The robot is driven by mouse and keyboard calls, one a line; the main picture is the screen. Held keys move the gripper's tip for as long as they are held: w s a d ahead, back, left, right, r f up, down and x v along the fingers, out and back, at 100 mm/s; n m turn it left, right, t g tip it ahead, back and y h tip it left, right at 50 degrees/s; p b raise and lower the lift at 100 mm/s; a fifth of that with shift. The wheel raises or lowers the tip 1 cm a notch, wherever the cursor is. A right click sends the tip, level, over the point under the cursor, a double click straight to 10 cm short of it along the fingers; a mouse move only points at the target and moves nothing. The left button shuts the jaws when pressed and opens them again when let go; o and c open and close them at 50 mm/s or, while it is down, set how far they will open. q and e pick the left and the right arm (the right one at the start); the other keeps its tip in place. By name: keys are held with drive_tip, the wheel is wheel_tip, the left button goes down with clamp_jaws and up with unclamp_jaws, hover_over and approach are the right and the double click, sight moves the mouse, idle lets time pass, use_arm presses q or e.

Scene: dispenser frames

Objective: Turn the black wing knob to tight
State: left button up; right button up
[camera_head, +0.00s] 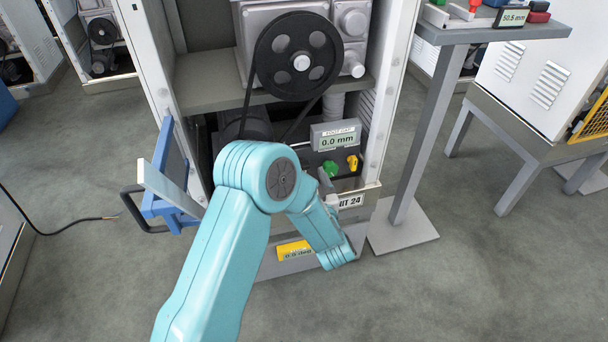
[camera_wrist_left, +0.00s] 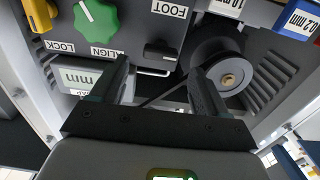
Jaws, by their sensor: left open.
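The black wing knob (camera_wrist_left: 160,50) sits on the grey panel in the left wrist view, near the FOOT label. Beside it are a green knob (camera_wrist_left: 97,20) at the ALIGN label and a yellow knob (camera_wrist_left: 38,15) at the LOCK label. My left gripper (camera_wrist_left: 160,76) is open and empty, with its fingers apart and the black knob showing ahead between the fingertips. I see no clear contact with it. In the head view my teal arm hides the gripper and the black knob; the green knob (camera_head: 330,168) and yellow knob (camera_head: 352,163) show. My right gripper is not in view.
A black pulley wheel (camera_head: 298,56) with a belt stands above the panel. A display (camera_head: 336,136) reads 0.0 mm. Cabinet side walls (camera_head: 376,100) flank the opening. A blue part with a black handle (camera_head: 145,210) juts out left. A post-mounted shelf (camera_head: 490,30) stands right.

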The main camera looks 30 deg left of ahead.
use_arm(q)
drive_tip(key=shift+x, duration=1.7)
drive_tip(key=c, duration=1.1)
drive_tip(key=shift+o, duration=0.2)
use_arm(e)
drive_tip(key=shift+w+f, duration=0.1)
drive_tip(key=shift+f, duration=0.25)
